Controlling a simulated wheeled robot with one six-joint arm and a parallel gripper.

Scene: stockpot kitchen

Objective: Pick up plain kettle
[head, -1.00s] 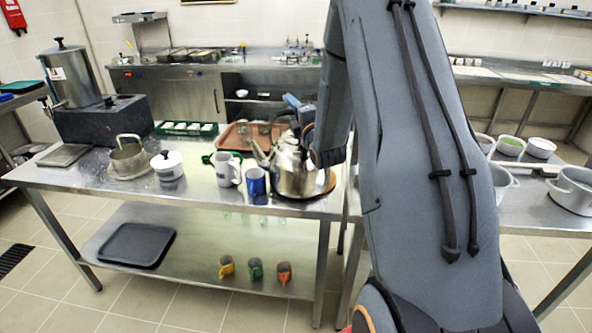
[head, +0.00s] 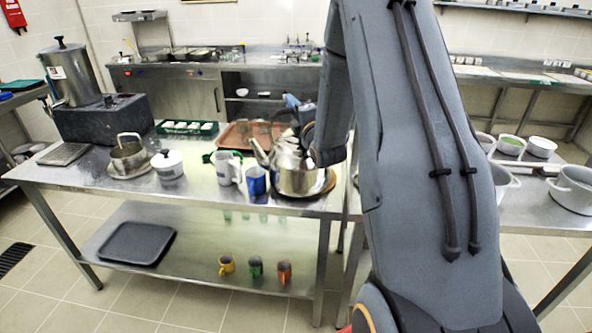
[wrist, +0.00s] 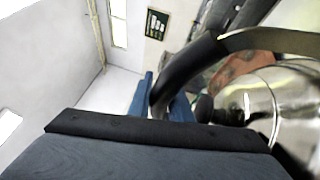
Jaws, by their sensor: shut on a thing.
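The plain kettle (head: 297,174) is shiny steel with a spout pointing left. It stands upright over a round brown mat (head: 329,184) at the right end of the steel table in the head view; I cannot tell whether it touches the mat. My gripper (head: 298,108) is at the top of the kettle, at its handle, and is partly hidden by my arm. In the wrist view the dark curved handle (wrist: 187,62) passes between the blue fingers (wrist: 160,100) of my gripper, which is shut on it. The kettle's shiny body (wrist: 262,100) shows at the right.
A blue mug (head: 256,181) and a white mug (head: 226,170) stand close left of the kettle. A brown tray (head: 236,135) lies behind it. A white lidded pot (head: 168,165) and a steel pot (head: 128,158) stand farther left on the table (head: 200,193).

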